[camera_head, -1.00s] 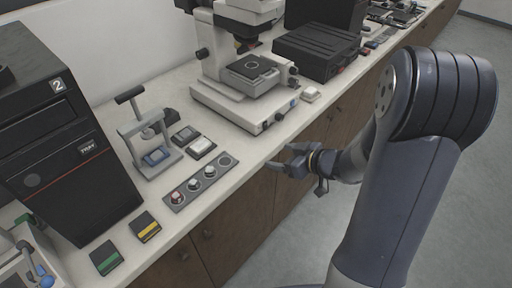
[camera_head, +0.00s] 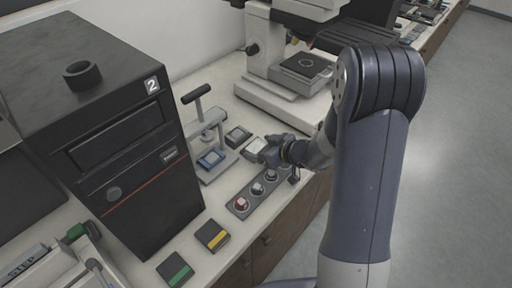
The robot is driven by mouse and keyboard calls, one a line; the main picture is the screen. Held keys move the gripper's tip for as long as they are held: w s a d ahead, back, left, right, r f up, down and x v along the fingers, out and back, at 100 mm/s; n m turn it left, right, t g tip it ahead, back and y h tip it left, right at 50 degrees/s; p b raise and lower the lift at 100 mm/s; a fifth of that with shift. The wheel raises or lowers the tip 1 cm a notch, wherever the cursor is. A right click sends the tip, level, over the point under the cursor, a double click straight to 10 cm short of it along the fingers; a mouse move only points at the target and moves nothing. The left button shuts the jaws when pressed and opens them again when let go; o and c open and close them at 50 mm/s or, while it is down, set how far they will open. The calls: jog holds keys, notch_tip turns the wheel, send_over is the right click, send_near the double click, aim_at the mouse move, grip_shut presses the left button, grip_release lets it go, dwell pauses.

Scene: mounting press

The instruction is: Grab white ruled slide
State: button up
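A small block with a white top (camera_head: 256,145), which looks like the white ruled slide, lies on the bench just right of the hand press (camera_head: 204,140). Its ruling is too small to make out. My gripper (camera_head: 265,156) is at the block's near right side, low over the bench, and hides part of it. I cannot tell whether the fingers touch the block or how far apart they are. A dark block with a grey top (camera_head: 238,135) lies just behind and left of it. A blue piece (camera_head: 210,158) sits in the press.
A dark strip with round pieces (camera_head: 241,203) lies in front of my gripper. Yellow-marked (camera_head: 212,236) and green-marked (camera_head: 175,269) blocks lie near the front edge. A black tower marked 2 (camera_head: 130,150) stands left. A microscope (camera_head: 285,75) stands behind right.

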jog(key=c, duration=1)
